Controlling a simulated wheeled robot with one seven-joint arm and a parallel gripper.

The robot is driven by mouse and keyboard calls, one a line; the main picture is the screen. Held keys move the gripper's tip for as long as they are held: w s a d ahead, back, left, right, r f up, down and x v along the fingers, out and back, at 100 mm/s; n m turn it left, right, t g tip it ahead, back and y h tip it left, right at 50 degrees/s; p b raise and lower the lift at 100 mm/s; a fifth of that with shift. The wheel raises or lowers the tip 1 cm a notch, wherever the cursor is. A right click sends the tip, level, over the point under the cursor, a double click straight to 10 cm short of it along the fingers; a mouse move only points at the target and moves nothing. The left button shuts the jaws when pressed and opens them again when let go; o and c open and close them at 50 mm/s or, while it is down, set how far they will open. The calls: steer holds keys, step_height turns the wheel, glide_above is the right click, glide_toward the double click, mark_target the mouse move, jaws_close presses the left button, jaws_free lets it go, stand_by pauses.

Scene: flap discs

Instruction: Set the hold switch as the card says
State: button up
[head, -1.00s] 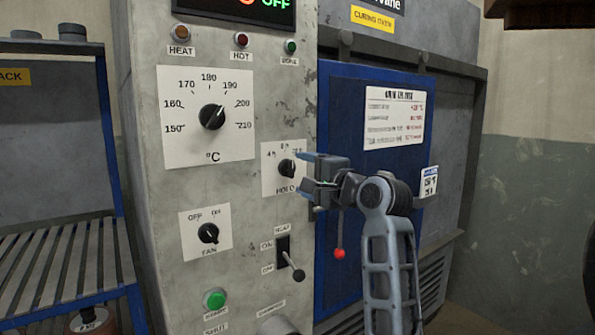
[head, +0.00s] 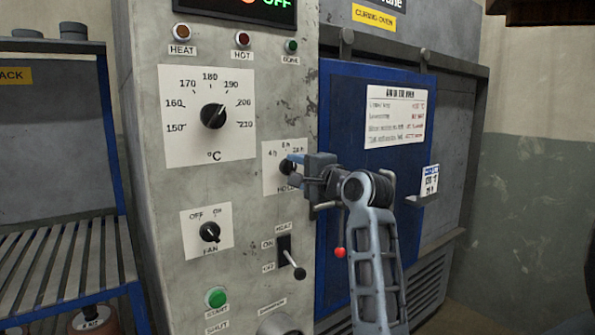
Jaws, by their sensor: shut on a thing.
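The hold switch (head: 285,168) is a small black knob on a white plate on the grey control panel, with marks that seem to read 4 h, 8 h and a third value. My gripper (head: 293,166) is at the plate from the right, shut on the knob. Its fingers hide most of the knob, so its pointer cannot be read. The card (head: 395,116) is white with black and red lines and hangs on the blue oven door; its small text is too blurred to read.
A temperature dial (head: 213,116) points near 200. Below are the fan knob (head: 210,232), the heat lever (head: 293,262) and the green start button (head: 216,298). A rack (head: 65,245) stands left. A small tag (head: 430,181) sits right of the door.

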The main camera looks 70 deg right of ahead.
steer(key=c, duration=0.4)
steer(key=shift+o, duration=0.2)
steer(key=n+p, duration=0.1)
steer(key=n, duration=0.3)
steer(key=shift+n, duration=2.4)
steer(key=o, duration=1.1)
steer(key=shift+c, duration=0.2)
